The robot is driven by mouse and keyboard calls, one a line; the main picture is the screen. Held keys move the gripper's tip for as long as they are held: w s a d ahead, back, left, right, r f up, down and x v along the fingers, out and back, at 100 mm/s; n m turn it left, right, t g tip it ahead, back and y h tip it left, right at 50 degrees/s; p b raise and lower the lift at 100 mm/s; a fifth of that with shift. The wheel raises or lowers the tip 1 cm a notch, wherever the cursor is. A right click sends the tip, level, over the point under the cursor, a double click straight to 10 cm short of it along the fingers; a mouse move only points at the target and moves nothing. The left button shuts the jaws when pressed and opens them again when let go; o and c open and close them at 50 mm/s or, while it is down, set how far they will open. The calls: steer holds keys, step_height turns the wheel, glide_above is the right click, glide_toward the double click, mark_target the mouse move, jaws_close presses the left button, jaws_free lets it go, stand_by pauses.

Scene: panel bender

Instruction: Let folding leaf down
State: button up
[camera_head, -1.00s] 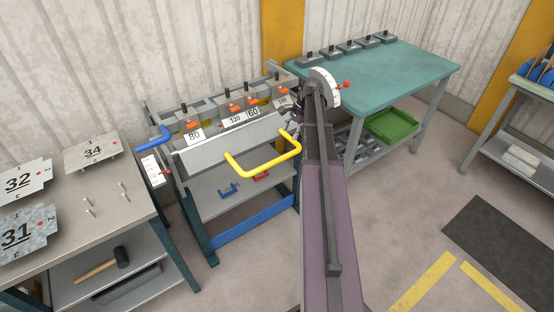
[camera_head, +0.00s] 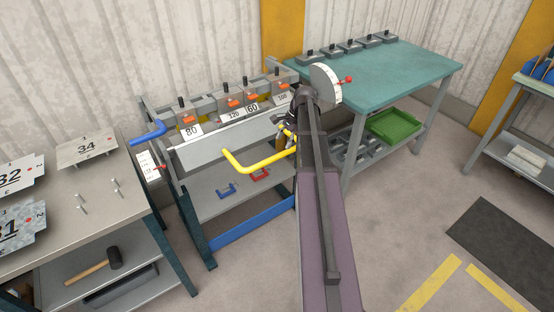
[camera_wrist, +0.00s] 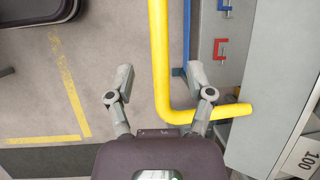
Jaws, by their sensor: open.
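The folding leaf (camera_head: 225,142) is the long grey plate at the front of the bender, tilted. Its yellow U-shaped handle (camera_head: 255,163) sticks out toward the floor side, and its right end is partly hidden by my gripper (camera_head: 288,136). In the wrist view my gripper (camera_wrist: 160,78) is open. The yellow handle's bar (camera_wrist: 158,50) runs between its two fingers, with gaps on both sides. The handle bends right, across the right finger's base, toward the grey leaf (camera_wrist: 272,85).
A blue handle (camera_head: 148,134) projects at the bender's left end. A dial (camera_head: 326,84) with a red knob is at its right end. A table (camera_head: 90,175) with numbered plates stands left, a green-topped bench (camera_head: 400,72) right. The floor in front is open.

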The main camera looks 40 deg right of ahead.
mark_target(277, 155)
steer(key=shift+b+x, duration=3)
steer(key=shift+x, duration=0.6)
jaws_close()
